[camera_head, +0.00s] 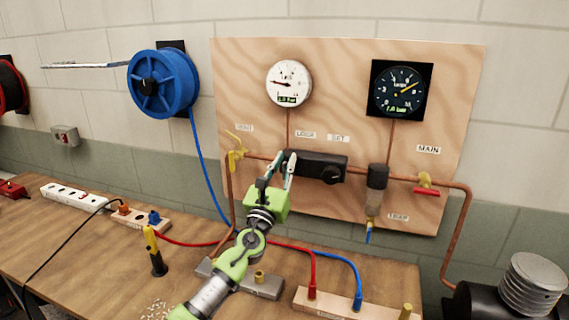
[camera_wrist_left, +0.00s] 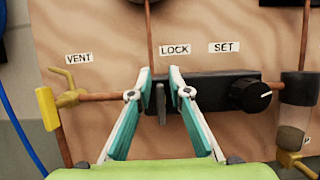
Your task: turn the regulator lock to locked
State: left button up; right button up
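The black regulator (camera_head: 322,166) is mounted on the plywood panel under the LOCK and SET labels. It also shows in the left wrist view (camera_wrist_left: 215,92), with its round SET knob (camera_wrist_left: 250,94) at the right end. My left gripper (camera_head: 287,160) is at the regulator's left end. In the left wrist view its fingertips (camera_wrist_left: 160,88) are apart, one on each side of the lever, with gaps visible. In the head view the gripper hides the lever. My right gripper is not seen.
A yellow VENT valve (camera_head: 236,155) is left of the regulator on the copper pipe. A red-handled MAIN valve (camera_head: 426,188) and a filter bowl (camera_head: 376,190) are to the right. Two gauges hang above. Cables and socket blocks lie on the bench (camera_head: 90,245).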

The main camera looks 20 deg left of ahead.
pick_arm(q)
grip_shut()
jog(key=shift+n, duration=0.4)
jog(key=shift+a+f+n+g+y+p, duration=0.45)
jog(key=shift+n+g+y, duration=0.65)
jog(key=shift+n, duration=2.5)
jog(key=shift+a+f+n+g+y+p, duration=0.6)
jog(key=shift+n+y, duration=0.7)
jog(key=shift+n, duration=2.3)
jog(key=shift+a+f+n+g+y+p, duration=0.3)
jog(key=shift+n+g+y, duration=0.85)
jog(key=shift+n, duration=2.45)
jog(key=shift+d, duration=0.1)
jog(key=shift+o, duration=2.3)
grip_release()
